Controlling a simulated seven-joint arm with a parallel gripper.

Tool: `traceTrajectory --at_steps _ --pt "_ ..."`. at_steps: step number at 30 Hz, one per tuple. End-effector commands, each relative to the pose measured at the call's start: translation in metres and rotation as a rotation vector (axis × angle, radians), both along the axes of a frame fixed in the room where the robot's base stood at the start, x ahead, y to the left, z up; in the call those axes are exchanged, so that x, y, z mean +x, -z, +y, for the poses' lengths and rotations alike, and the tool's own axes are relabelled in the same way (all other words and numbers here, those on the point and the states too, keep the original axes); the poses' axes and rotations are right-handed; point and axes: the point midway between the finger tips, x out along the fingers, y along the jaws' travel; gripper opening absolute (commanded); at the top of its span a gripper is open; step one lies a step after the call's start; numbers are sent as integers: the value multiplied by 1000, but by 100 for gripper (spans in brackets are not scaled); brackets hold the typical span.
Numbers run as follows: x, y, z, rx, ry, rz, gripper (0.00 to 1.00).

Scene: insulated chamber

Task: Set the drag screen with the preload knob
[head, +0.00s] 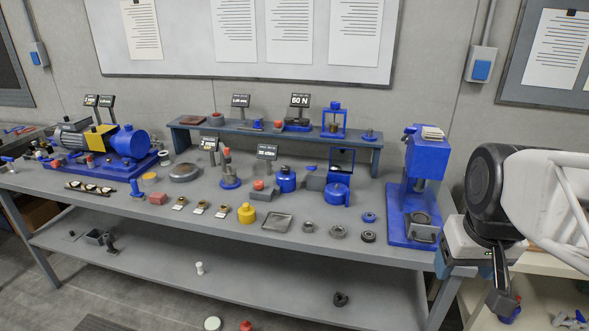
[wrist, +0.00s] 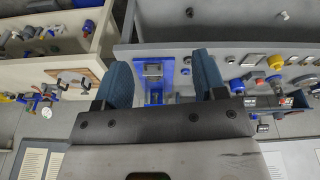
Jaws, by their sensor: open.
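A small dark screen (head: 299,100) reading "60 N" stands on the raised shelf at the back of the bench in the head view. It looks like the drag screen. Below it are a blue device (head: 298,123) and a small red part (head: 278,124). I cannot tell which part is the preload knob. My gripper (wrist: 162,65) is open and empty in the wrist view, its two blue-grey fingers wide apart. In the head view it is off the bench's right end, far from the screen and touching nothing visible.
A blue press (head: 412,190) stands at the bench's right end; it also shows between my fingers in the wrist view (wrist: 155,88). A blue pump set (head: 110,150) fills the left end. Rings, a yellow weight (head: 246,213) and a metal tray (head: 277,223) lie along the front.

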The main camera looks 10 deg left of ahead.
Motion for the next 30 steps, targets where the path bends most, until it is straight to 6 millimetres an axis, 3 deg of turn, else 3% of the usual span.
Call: traceTrajectory --at_steps 14,30 --pt "109 -33 44 -36 -258 33 65" --pt "229 -43 114 -74 -552 63 65"
